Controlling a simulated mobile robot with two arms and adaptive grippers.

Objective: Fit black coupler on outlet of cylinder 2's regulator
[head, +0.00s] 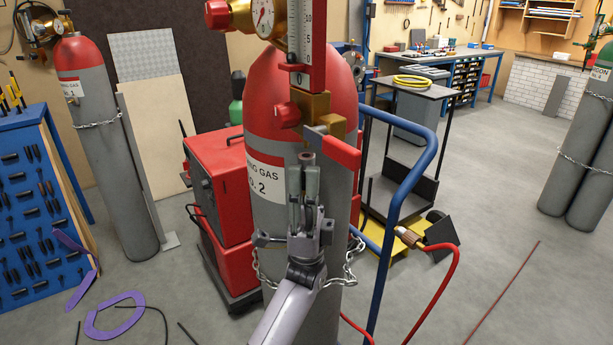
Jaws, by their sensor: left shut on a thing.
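Cylinder 2 (266,215) is a grey gas cylinder with a red shoulder, upright at the centre and chained. Its brass regulator carries a gauge (263,17), a scaled flow tube (304,25) and a lower brass block (318,106) with a grey stub below. My left gripper (306,172) points up in front of the cylinder, just below that block. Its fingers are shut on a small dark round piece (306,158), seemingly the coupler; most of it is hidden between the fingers. A gap shows between the piece and the block. My right gripper is not in view.
A blue trolley rail (393,205) rises right of the cylinder, with a red hose and brass fitting (408,237) beside it. A red machine (219,188) stands behind left. Cylinder 1 (110,170) is at the left. Purple strips (115,316) lie on the floor. The floor at right is mostly clear.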

